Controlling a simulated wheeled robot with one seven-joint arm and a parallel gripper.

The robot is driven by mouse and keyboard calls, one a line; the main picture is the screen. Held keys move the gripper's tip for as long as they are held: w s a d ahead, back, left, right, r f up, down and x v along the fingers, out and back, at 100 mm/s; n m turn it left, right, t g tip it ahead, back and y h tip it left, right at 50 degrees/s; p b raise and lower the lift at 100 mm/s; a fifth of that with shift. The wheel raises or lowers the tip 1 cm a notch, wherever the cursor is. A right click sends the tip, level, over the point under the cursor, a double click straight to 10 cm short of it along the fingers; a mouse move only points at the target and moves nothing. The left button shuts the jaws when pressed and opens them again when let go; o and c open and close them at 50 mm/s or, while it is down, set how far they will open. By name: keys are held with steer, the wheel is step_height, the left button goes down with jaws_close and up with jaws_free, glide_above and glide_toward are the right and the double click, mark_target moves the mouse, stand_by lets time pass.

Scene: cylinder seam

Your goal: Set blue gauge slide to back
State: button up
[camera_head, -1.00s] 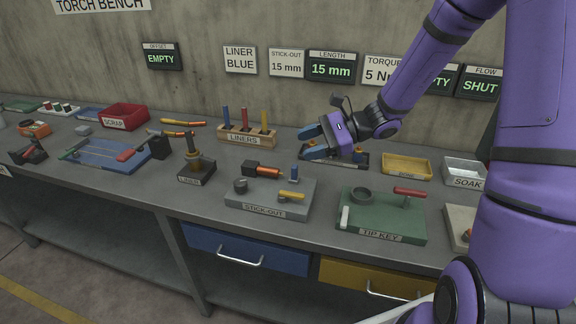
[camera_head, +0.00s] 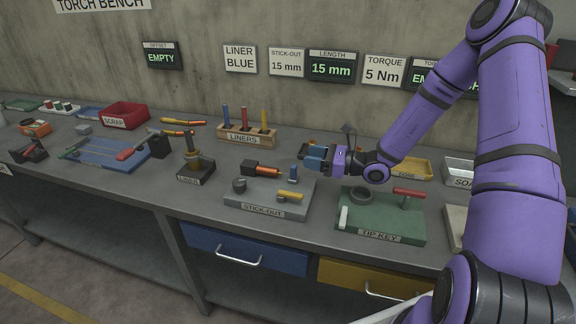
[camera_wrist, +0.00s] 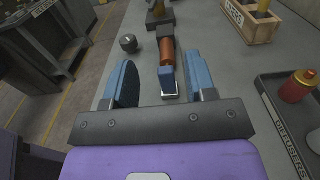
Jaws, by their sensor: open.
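The blue gauge slide (camera_head: 294,174) is a small upright blue block at the back right of the grey STICK-OUT fixture (camera_head: 262,209). A torch with an orange body (camera_head: 265,171) lies at the fixture's back, to the slide's left. My gripper (camera_head: 310,161) is open and empty, just right of and behind the slide in the head view. In the wrist view the blue slide (camera_wrist: 168,82) shows between the two blue fingers (camera_wrist: 160,80). I cannot tell whether the fingers are level with it or above it; no contact shows.
The green TIP KEY block (camera_head: 385,232) is to the right. The wooden LINERS rack (camera_head: 246,134) stands behind. The dark DIFFUSERS tray (camera_wrist: 270,105) lies right in the wrist view.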

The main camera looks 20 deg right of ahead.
mark_target(293, 173)
step_height(293, 173, down, 4)
steer(key=shift+f, duration=0.1)
steer(key=x, duration=0.7)
steer(key=shift+w+a+f, duration=0.1)
steer(key=shift+w+a, duration=0.05)
steer(key=shift+a, duration=0.1)
steer(key=shift+c, duration=0.5)
